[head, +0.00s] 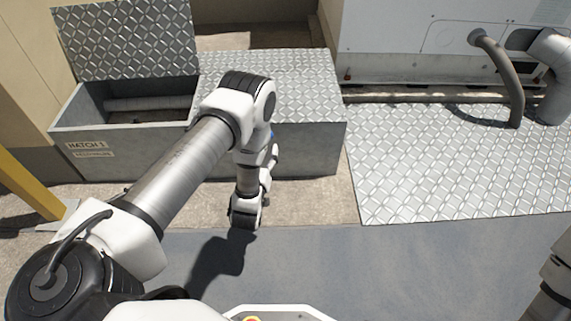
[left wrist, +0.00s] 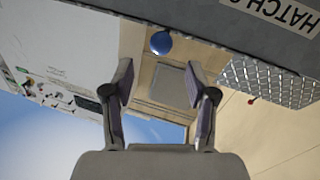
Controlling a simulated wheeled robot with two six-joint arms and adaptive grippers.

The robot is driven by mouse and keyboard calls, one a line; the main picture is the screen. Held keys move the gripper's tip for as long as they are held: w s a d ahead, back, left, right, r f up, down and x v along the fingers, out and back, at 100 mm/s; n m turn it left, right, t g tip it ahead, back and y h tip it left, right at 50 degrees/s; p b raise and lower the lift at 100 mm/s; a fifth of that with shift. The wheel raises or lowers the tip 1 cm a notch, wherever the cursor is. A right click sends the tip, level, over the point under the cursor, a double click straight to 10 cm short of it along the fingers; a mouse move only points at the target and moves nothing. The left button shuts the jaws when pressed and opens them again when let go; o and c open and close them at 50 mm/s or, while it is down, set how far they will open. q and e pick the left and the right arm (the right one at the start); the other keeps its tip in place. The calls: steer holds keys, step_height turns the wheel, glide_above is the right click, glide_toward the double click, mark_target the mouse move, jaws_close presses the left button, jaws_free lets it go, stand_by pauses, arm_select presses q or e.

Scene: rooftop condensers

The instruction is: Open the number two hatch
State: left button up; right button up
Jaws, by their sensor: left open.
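A long grey box has two hatches with diamond-plate lids. The left lid (head: 125,40) stands raised, baring its compartment; a label on the front there starts with HATCH, its number too small to be sure of. The right lid (head: 300,88) lies shut and is partly covered by my left arm. In the left wrist view, my left gripper (left wrist: 160,82) is open and empty, fingers spread. A blue ball knob (left wrist: 162,42) shows beyond and between the fingers, apart from them. A cut-off HATCH label (left wrist: 283,14) is at the top right. My right gripper is out of view.
A white condenser unit (head: 400,45) stands at the back right, with pipes (head: 500,75). Diamond-plate flooring (head: 450,165) lies right of the box. A yellow post (head: 28,185) is at the left. Grey floor (head: 390,265) in front is clear.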

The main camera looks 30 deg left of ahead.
arm_select(q)
steer(key=b+x, duration=0.1)
steer(key=x, duration=0.1)
steer(key=b+x, duration=0.1)
steer(key=x, duration=0.1)
steer(key=f+b+x, duration=0.1)
steer(key=x, duration=0.1)
steer(key=shift+w+a, duration=0.1)
steer(key=shift+w, duration=0.25)
steer(key=shift+w+a+r, duration=0.2)
steer(key=shift+w, duration=0.25)
steer(key=shift+r, duration=0.1)
jaws_close()
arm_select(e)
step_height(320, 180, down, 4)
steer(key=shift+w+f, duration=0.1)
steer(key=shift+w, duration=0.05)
